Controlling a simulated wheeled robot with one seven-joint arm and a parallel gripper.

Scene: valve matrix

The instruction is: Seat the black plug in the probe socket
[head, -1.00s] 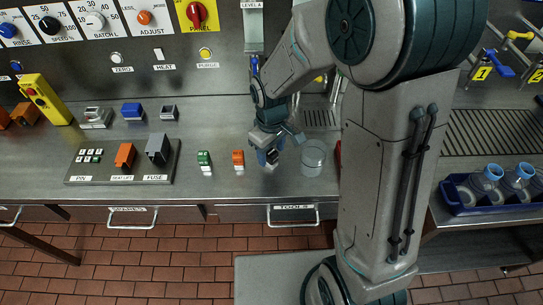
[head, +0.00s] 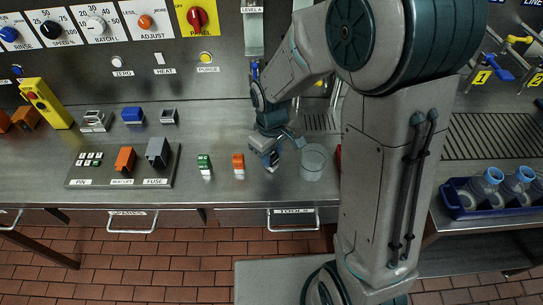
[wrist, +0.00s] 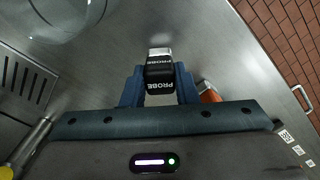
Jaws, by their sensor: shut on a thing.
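The black plug (wrist: 160,70) is marked PROBE and has a pale metal end. In the wrist view it sits between the blue fingers of my gripper (wrist: 160,84), which is shut on it. In the head view my gripper (head: 272,158) is low over the front of the steel counter, right of an orange plug. The plug is mostly hidden there by the fingers. I cannot make out a socket labelled PROBE in either view.
A clear round container (head: 313,161) stands close right of my gripper. A green plug (head: 204,166) and an orange plug (head: 238,164) stand to its left. A board (head: 75,177) with PIN and FUSE labels is farther left. Several small blocks stand behind it.

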